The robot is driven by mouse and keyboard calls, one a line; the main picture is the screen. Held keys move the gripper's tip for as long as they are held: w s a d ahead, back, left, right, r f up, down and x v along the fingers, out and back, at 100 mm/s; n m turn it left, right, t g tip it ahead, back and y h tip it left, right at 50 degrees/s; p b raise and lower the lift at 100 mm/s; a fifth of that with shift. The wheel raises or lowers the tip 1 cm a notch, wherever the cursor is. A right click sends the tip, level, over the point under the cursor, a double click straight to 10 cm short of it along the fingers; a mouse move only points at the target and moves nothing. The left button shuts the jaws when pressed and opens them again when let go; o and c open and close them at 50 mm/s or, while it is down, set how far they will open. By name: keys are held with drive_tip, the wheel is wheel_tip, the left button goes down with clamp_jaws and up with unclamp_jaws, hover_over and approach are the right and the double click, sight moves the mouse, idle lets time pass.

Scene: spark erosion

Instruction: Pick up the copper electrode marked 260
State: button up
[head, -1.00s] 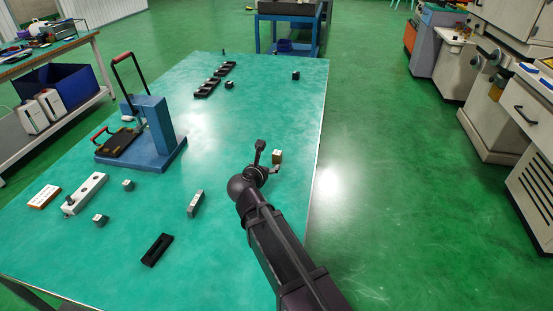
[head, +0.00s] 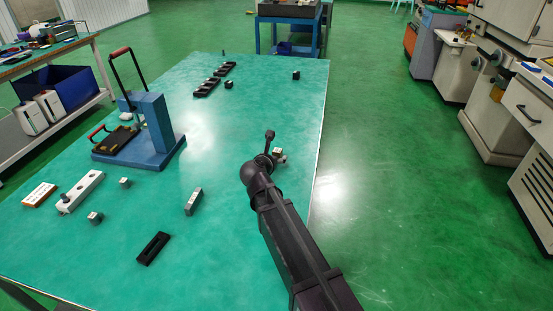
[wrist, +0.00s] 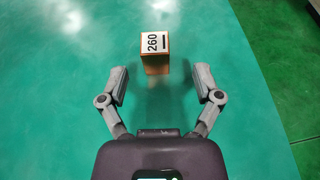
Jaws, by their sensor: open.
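The copper electrode marked 260 (wrist: 155,64) is a small orange-brown block with a white label on top. In the wrist view it stands on the green table, just beyond and between the fingertips. It also shows in the head view (head: 279,153), partly hidden by my gripper. My gripper (wrist: 160,85) is open and empty, with one finger on each side of the line to the block. In the head view my gripper (head: 273,158) is at the right part of the table, close to the electrode.
The green table (head: 225,130) is clear around the block, and its right edge is close by. A blue press (head: 150,135) stands at the left. A grey block (head: 193,201), a black slotted piece (head: 154,248) and several small dark blocks lie elsewhere.

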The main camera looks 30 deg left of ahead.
sight(276, 154)
drive_tip(key=shift+w+f, duration=0.1)
drive_tip(key=shift+w, duration=0.1)
drive_tip(key=shift+a+f+b+x, duration=0.15)
drive_tip(key=shift+b+x, duration=0.35)
drive_tip(key=shift+x, duration=0.4)
drive_tip(key=shift+a+f+b+x, duration=0.15)
drive_tip(key=shift+b+x, duration=0.3)
drive_tip(key=shift+x, duration=0.45)
drive_tip(key=shift+w+a+f, duration=0.15)
drive_tip(key=shift+w+f, duration=0.05)
drive_tip(key=shift+w, duration=0.45)
clamp_jaws()
